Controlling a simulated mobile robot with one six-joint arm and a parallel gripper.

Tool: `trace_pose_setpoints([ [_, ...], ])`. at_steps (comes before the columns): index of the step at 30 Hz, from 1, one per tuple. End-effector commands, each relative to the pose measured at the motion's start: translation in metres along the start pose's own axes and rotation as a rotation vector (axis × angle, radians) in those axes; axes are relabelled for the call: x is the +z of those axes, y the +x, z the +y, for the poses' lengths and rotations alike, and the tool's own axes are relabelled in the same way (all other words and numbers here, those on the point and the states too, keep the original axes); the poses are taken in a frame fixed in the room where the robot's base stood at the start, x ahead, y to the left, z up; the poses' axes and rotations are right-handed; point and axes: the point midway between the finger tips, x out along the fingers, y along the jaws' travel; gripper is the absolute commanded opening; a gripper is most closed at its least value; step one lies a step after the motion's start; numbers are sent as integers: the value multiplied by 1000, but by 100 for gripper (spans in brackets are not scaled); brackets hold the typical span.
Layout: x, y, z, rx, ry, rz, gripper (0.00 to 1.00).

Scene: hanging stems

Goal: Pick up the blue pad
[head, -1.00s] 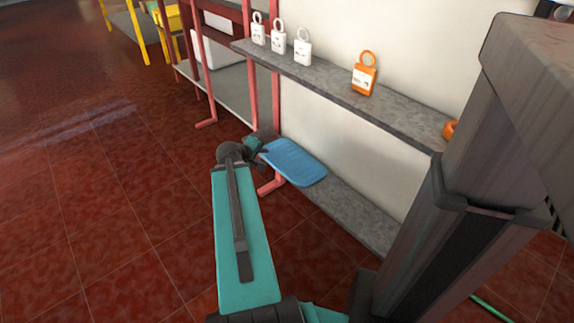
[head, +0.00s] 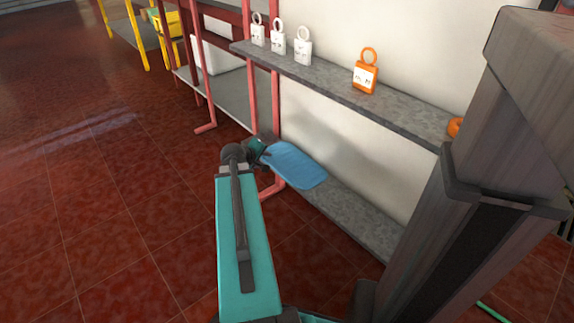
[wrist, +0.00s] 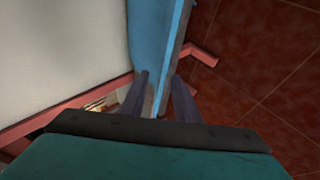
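The blue pad (head: 296,166) lies on the lower grey shelf near its left end, with its left end by my gripper. My gripper (head: 262,149) is at that end of the pad, small and partly hidden by my arm in the head view. In the wrist view, the pad (wrist: 151,35) runs away from me at the top middle. The two fingers of my gripper (wrist: 161,80) stand apart, one on each side of the pad's near end. A gap shows between the fingers, and I cannot make out firm contact.
The upper grey shelf (head: 335,91) runs above the pad and holds white padlock-shaped items (head: 278,38) and an orange one (head: 366,73). A red frame post (head: 277,115) stands close behind my gripper. The tiled floor (head: 110,210) at the left is clear.

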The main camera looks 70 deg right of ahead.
Motion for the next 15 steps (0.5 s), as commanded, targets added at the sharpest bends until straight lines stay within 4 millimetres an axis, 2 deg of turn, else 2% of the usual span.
trace_pose_setpoints([
  [5, 0, 6, -1, 0, 0, 0, 29],
  [15, 1, 41, -2, 0, 0, 0, 29],
])
